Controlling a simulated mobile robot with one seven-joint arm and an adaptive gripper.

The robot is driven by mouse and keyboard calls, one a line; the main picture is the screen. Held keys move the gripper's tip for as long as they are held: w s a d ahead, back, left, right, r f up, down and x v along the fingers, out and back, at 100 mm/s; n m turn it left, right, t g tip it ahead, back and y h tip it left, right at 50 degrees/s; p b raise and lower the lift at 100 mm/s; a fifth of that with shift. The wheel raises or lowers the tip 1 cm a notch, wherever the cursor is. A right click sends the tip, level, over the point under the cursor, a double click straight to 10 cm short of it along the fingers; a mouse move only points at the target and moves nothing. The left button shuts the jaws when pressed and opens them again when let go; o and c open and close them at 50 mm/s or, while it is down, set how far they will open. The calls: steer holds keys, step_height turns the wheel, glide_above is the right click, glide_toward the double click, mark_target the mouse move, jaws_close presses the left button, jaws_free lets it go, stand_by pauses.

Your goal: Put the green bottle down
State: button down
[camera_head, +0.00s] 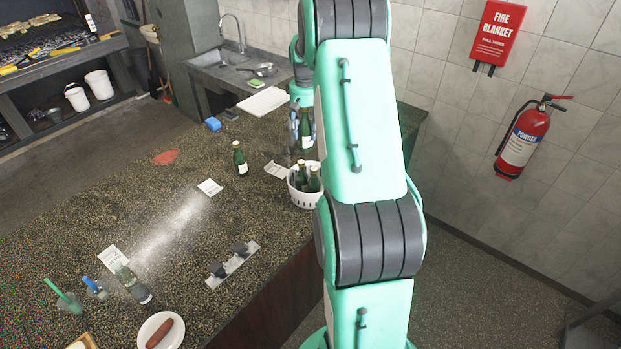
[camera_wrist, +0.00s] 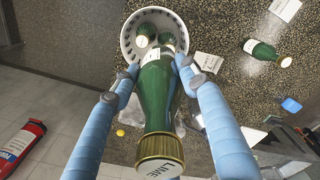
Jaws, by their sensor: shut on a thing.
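My gripper (camera_wrist: 157,68) is shut on a green bottle (camera_wrist: 157,98) with a gold cap and pale label. In the wrist view the cap points toward the camera and a blue finger lies on each side. In the head view the held bottle (camera_head: 306,128) looks upright, partly hidden by my arm. A white perforated basket (camera_head: 303,198) holds two green bottles (camera_head: 301,177). In the wrist view the held bottle overlaps the basket (camera_wrist: 127,42); I cannot tell its height above it. Another green bottle (camera_head: 240,160) stands on the counter, left of the basket.
The speckled counter (camera_head: 190,245) has cards, including one (camera_head: 275,170) beside the basket and one (camera_head: 210,187) further left. A blue block (camera_head: 213,124), a metal rack (camera_head: 233,264) and a plate (camera_head: 150,340) with a sausage also lie there.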

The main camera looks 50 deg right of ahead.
steer(key=s+d+f, duration=0.4)
steer(key=d+f, duration=0.1)
steer(key=shift+d+m, duration=0.15)
steer(key=shift+m, duration=0.25)
step_height(320, 180, down, 6)
stand_by(0.7)
steer(key=shift+f, duration=0.2)
step_height(320, 180, down, 4)
steer(key=shift+r+p, duration=0.25)
steer(key=shift+p, duration=0.2)
steer(key=shift+f+b, duration=0.3)
steer(key=shift+f, duration=0.3)
